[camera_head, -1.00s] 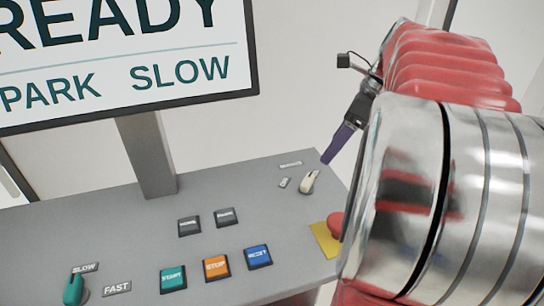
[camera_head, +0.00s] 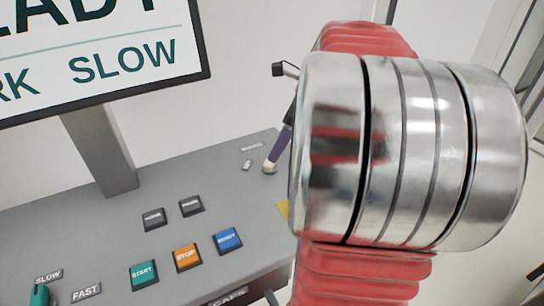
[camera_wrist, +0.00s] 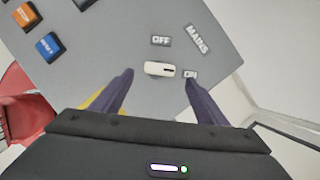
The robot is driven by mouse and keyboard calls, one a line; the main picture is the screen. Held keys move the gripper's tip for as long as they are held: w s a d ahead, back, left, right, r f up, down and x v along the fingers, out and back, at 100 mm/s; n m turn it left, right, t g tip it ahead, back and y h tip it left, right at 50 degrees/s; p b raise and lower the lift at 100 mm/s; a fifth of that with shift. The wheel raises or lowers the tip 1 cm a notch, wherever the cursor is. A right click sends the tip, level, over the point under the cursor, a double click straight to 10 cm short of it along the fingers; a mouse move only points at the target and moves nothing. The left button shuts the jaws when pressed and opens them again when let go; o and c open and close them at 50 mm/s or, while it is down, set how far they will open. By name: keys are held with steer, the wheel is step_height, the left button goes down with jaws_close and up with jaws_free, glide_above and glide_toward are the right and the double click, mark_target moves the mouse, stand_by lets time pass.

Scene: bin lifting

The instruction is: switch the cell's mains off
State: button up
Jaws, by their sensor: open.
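The mains switch (camera_wrist: 158,69) is a small cream-white lever on the grey panel, with a dark mark at its right end. In the wrist view that marked end points towards the ON label (camera_wrist: 190,74); the OFF label (camera_wrist: 161,40) lies above the lever and the MAINS label (camera_wrist: 198,38) at upper right. My gripper (camera_wrist: 159,76) is open, with one dark purple finger on each side of the lever. I cannot tell whether either finger touches it. In the head view the switch (camera_head: 269,168) is partly hidden by a finger and my arm.
START (camera_head: 144,274), STOP (camera_head: 187,257) and a blue button (camera_head: 227,240) line the panel's front. Two dark buttons (camera_head: 172,212) sit behind them. A teal SLOW/FAST knob (camera_head: 41,295) is at the left. A yellow plate (camera_head: 282,208) is mostly hidden by my arm. A screen (camera_head: 95,60) stands behind.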

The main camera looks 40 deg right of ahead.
mark_target(270, 164)
steer(key=shift+x, duration=3.2)
steer(key=shift+c, duration=0.3)
